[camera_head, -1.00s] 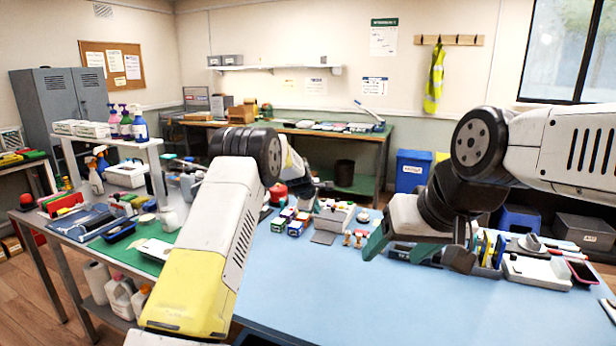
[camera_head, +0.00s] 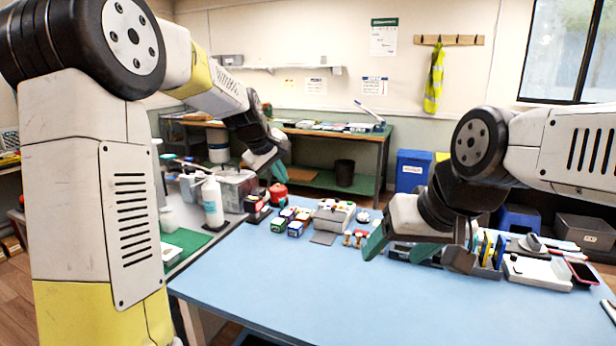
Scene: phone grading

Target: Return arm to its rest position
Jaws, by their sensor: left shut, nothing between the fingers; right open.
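My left arm (camera_head: 85,200) rises large along the left side, its forearm reaching over toward the back. My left gripper (camera_head: 278,170) is shut and empty, held in the air above the far left part of the blue table (camera_head: 330,285). My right gripper (camera_head: 400,250) is open and empty, low over the right part of the blue table, in front of an organizer (camera_head: 485,268) holding upright coloured items. The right arm (camera_head: 570,150) comes in from the right edge.
Small boxes (camera_head: 295,228), a grey container (camera_head: 333,215) and a white bottle (camera_head: 212,202) stand toward the back left. A phone (camera_head: 583,273) lies beside a white tray (camera_head: 537,270) at right. The blue table's front and middle are clear. My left arm hides much of the left side.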

